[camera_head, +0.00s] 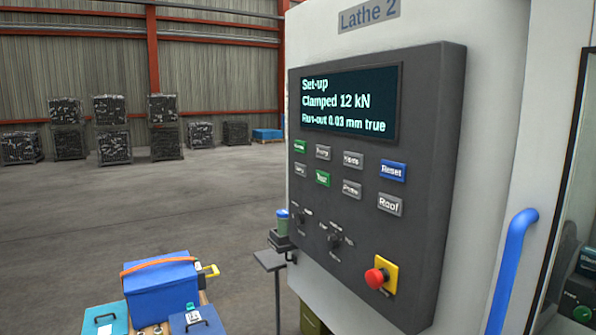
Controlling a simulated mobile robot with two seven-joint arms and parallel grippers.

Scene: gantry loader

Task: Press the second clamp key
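The dark control panel (432,150) of the machine marked Lathe 2 fills the right middle. Its display (349,102) reads "Set-up", "Clamped 12 kN" and "Run-out 0.03 mm true". Below are two rows of keys. The upper row has a green key (300,147), two grey keys (323,152) and a blue Reset key (392,170). The lower row has a grey key (299,170), a green key (322,179), a grey key (351,188) and a grey key that seems to read "Roof" (390,204). Most labels are too small to read; I cannot tell which is the second clamp key. Neither gripper shows.
A red stop button (375,278) on a yellow plate and small knobs (334,241) sit under the keys. A blue door handle (512,270) stands at right. A blue bag (160,293) and cases (105,319) are at lower left. Open floor lies behind, before several stacked bins.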

